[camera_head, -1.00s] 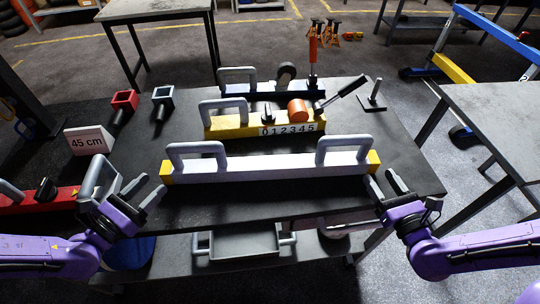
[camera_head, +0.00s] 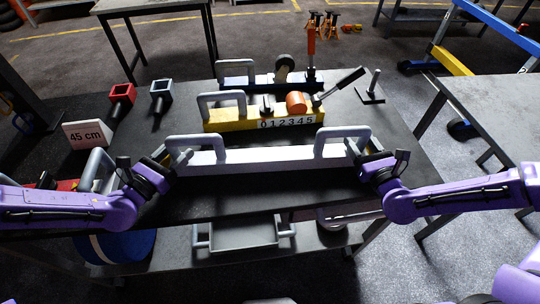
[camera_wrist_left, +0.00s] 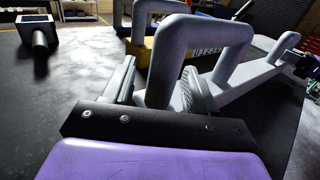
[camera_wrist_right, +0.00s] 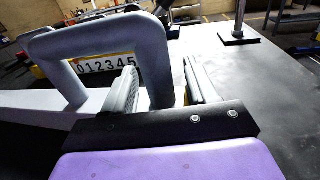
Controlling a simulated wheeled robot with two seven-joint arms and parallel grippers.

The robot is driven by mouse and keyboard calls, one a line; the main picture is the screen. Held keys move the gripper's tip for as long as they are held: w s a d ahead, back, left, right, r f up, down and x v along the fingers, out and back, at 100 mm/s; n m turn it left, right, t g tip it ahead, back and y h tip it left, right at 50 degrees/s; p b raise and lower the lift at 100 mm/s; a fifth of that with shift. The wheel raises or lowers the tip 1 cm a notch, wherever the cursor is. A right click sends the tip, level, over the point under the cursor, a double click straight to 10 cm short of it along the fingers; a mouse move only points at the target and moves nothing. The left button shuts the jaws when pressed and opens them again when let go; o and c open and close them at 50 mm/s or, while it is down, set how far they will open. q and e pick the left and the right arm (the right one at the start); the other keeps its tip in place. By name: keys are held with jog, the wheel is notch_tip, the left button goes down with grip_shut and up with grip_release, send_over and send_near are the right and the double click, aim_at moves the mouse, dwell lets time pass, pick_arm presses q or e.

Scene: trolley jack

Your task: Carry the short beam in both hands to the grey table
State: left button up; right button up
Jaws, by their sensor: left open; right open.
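The white beam (camera_head: 250,159), with yellow ends and two grey handles, lies on the dark table (camera_head: 330,195). My left gripper (camera_head: 166,158) is open at its left handle (camera_head: 198,140); in the left wrist view that handle's near post (camera_wrist_left: 165,80) stands between the open fingers. My right gripper (camera_head: 366,156) is open at the right handle (camera_head: 343,133); in the right wrist view the handle's outer post (camera_wrist_right: 157,75) stands between the fingers. The grippers partly hide the beam's ends. A grey table (camera_head: 495,105) stands at the right.
A yellow beam (camera_head: 232,119) with a number strip and a blue beam (camera_head: 235,81) lie behind the white one. A 45 cm sign (camera_head: 87,134) stands at left. Another table (camera_head: 150,6) is at the back left. Floor shows between the dark and grey tables.

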pick_arm(q)
jog(key=shift+c, duration=0.4)
pick_arm(e)
jog(key=shift+c, duration=0.3)
pick_arm(q)
grip_shut()
pick_arm(e)
grip_shut()
dwell(0.4)
pick_arm(q)
jog(key=shift+r, duration=0.15)
pick_arm(e)
jog(key=shift+r, duration=0.15)
